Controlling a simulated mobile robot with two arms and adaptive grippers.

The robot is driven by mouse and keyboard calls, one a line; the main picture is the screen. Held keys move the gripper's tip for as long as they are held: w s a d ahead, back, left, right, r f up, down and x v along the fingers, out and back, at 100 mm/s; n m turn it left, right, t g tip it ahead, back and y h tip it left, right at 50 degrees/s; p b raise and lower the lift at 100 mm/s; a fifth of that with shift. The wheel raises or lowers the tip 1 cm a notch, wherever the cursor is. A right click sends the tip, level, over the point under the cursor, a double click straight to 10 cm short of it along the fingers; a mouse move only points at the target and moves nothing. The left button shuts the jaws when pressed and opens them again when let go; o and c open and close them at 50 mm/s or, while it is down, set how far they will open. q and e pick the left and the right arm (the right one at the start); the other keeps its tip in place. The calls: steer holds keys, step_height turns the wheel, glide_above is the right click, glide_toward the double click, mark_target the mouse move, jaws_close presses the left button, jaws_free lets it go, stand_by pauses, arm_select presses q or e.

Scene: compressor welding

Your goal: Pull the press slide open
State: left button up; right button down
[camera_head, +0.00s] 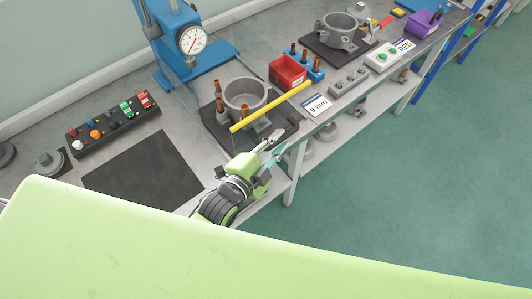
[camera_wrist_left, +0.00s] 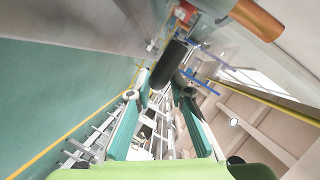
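The blue press (camera_head: 168,38) with its round dial gauge (camera_head: 192,41) stands at the back of the bench in the head view. In front of it, a dark plate (camera_head: 217,130), apparently the press slide, carries a grey ring-shaped housing (camera_head: 245,97) and copper tubes (camera_head: 218,92). My left gripper (camera_head: 276,142) is at the bench's front edge, close to the plate's front. In the left wrist view its teal fingers (camera_wrist_left: 161,84) are apart, with a black cylindrical handle (camera_wrist_left: 173,58) at the tips; contact is unclear. My right gripper is not in view.
A yellow bar (camera_head: 272,106) runs in front of the housing. A control panel (camera_head: 113,122) and black mat (camera_head: 143,172) lie left. The green floor (camera_head: 420,180) is clear.

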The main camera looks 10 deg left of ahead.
arm_select(q)
steer(key=v, duration=0.8)
steer(key=shift+s, duration=0.25)
steer(key=shift+s+a+f, duration=0.1)
steer(key=shift+a, duration=0.05)
